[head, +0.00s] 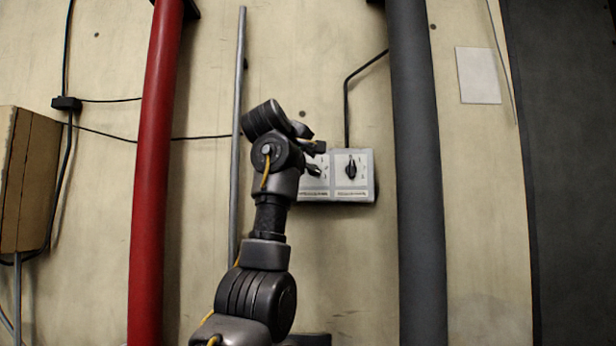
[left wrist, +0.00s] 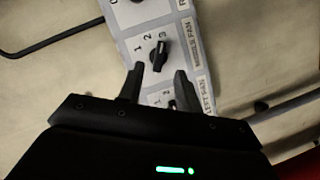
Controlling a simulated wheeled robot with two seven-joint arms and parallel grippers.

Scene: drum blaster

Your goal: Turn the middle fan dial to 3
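A pale grey control panel (head: 367,192) is fixed to the wall, and it shows tilted in the left wrist view (left wrist: 122,22). The middle fan dial (left wrist: 159,54) is a black knob with 1, 2 and 3 around it. Its upper end lies near the 3, but which end is the pointer is hard to tell. My left gripper (left wrist: 158,70) is open, its fingertips at either side of the lower part of this knob; contact is unclear. In the head view my left gripper (head: 317,158) covers the panel's left part. My right gripper is not in view.
The left fan dial (left wrist: 174,104) shows between my fingers. Another black dial (head: 351,169) is at the panel's right. A dark grey pipe (head: 417,170) stands close right of the panel. A thin grey pipe (head: 238,110) and a red pipe (head: 155,150) stand to the left.

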